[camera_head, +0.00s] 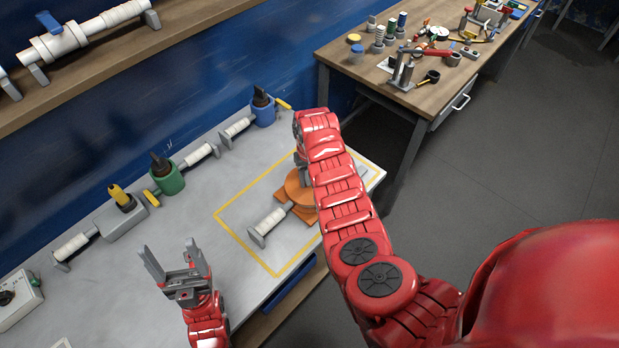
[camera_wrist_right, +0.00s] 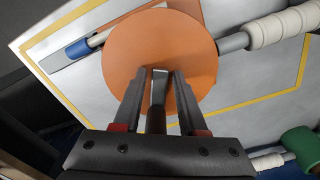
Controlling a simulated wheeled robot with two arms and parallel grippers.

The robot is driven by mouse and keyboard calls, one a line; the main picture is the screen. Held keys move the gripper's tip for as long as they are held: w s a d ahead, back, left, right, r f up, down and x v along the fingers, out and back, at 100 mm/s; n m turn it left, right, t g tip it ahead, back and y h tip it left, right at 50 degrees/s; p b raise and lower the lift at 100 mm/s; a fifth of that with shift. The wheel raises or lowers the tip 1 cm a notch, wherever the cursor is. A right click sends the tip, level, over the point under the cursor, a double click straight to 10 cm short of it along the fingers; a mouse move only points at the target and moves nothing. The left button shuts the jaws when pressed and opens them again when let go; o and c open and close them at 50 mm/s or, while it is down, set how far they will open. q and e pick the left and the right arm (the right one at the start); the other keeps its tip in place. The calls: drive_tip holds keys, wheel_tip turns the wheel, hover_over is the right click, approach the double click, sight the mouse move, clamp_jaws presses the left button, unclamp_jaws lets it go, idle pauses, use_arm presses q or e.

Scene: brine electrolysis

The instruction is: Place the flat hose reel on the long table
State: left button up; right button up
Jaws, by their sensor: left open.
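A flat orange disc (camera_head: 297,188), apparently the flat hose reel, lies inside a yellow outlined area on the long grey table (camera_head: 180,262). My right arm partly covers it in the head view. In the right wrist view the disc (camera_wrist_right: 130,60) fills the middle, with an upright dark handle (camera_wrist_right: 158,95) before it. My right gripper (camera_wrist_right: 163,74) has one finger on each side of this handle; contact is unclear. The right fingers are hidden in the head view. My left gripper (camera_head: 174,252) is open and empty above the table, left of the yellow outline.
A green valve (camera_head: 167,178), a blue valve (camera_head: 263,110) and white pipe pieces line the table's back. A wooden workbench (camera_head: 440,92) with clutter stands beyond. Grey floor is clear at right.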

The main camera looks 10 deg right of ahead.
drive_tip(key=shift+o, duration=0.8)
